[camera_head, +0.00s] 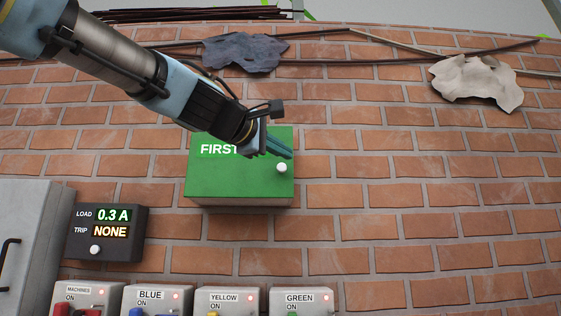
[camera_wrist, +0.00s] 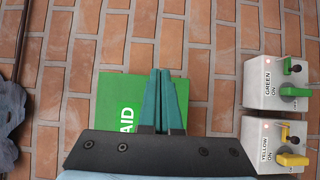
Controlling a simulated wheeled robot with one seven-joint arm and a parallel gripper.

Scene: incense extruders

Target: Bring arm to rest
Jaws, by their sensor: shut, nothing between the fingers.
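My gripper (camera_head: 280,149) reaches in from the upper left in the head view, in front of a green first-aid box (camera_head: 240,182). Its teal fingers are shut with nothing between them. They also show close together in the wrist view (camera_wrist: 165,75), over the same green box (camera_wrist: 118,95). The gripper hides part of the box's lettering. A white knob (camera_head: 282,168) on the box front is just below the fingertips. I cannot tell whether the fingers touch the box.
Below are switch boxes labelled MACHINES (camera_head: 80,300), BLUE (camera_head: 155,300), YELLOW (camera_head: 228,300) and GREEN (camera_head: 301,299). A dark load display (camera_head: 108,232) and a grey cabinet (camera_head: 30,250) are at left. Blue-grey cloth (camera_head: 245,52) and pale cloth (camera_head: 476,83) lie farther up. Bare brick is at right.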

